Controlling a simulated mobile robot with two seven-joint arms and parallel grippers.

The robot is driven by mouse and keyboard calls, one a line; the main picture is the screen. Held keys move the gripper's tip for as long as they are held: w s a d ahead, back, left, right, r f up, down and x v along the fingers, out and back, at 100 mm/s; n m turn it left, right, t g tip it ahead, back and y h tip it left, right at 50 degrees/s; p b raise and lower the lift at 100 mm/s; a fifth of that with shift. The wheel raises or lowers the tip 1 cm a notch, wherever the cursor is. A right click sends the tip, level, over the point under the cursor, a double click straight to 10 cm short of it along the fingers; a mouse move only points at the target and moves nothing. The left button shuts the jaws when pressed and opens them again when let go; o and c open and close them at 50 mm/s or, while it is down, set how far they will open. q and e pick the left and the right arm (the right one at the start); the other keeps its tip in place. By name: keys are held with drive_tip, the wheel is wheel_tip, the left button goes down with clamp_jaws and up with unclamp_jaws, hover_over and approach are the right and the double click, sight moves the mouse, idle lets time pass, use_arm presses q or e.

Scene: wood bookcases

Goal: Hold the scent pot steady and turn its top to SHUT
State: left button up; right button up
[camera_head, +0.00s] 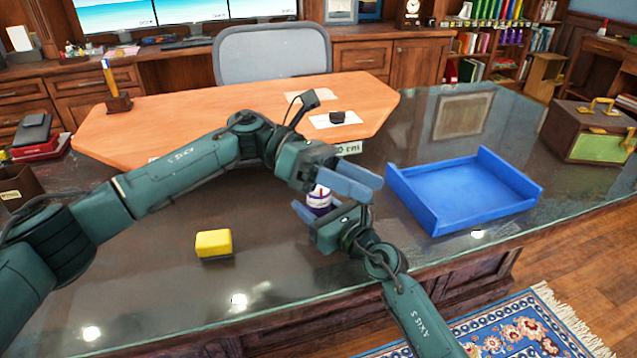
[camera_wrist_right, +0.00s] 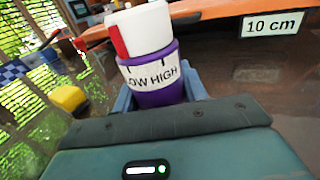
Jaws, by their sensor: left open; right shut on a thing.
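The scent pot (camera_head: 319,198) is upright on the dark glassy desk, with a purple body and white top. In the right wrist view the body (camera_wrist_right: 160,96) has a white band reading LOW and HIGH; no SHUT mark is visible. A red mark (camera_wrist_right: 117,42) on the white top (camera_wrist_right: 142,28) sits at the left, left of LOW. My right gripper (camera_head: 318,212) is shut on the purple body, one blue finger on each side. My left gripper (camera_head: 362,183) is open beside and above the pot; it partly hides the pot in the head view.
A blue tray (camera_head: 436,218) lies right of the grippers. A yellow block (camera_head: 214,244) is on the desk at left. An orange-brown board (camera_head: 210,108) with a 10 cm label stands behind. A green-and-brown case (camera_head: 592,131) is at far right. The front-left desk surface is free.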

use_arm(q)
drive_tip(key=w+a+f+n+t+h, duration=0.1)
drive_tip(key=w+a+f+n+t, duration=0.25)
drive_tip(key=a+t, duration=0.4)
drive_tip(key=w+a+f+n+t+h, duration=0.1)
drive_tip(key=w+a+f+n+t, duration=0.1)
drive_tip(key=w+a+f+t, duration=0.4)
drive_tip(key=shift+t, duration=0.45)
drive_tip(key=x, duration=0.5)
drive_tip(key=s+r+x, duration=0.1)
drive_tip(key=x, duration=0.2)
drive_tip(key=shift+d, duration=0.35)
drive_tip(key=c, duration=1)
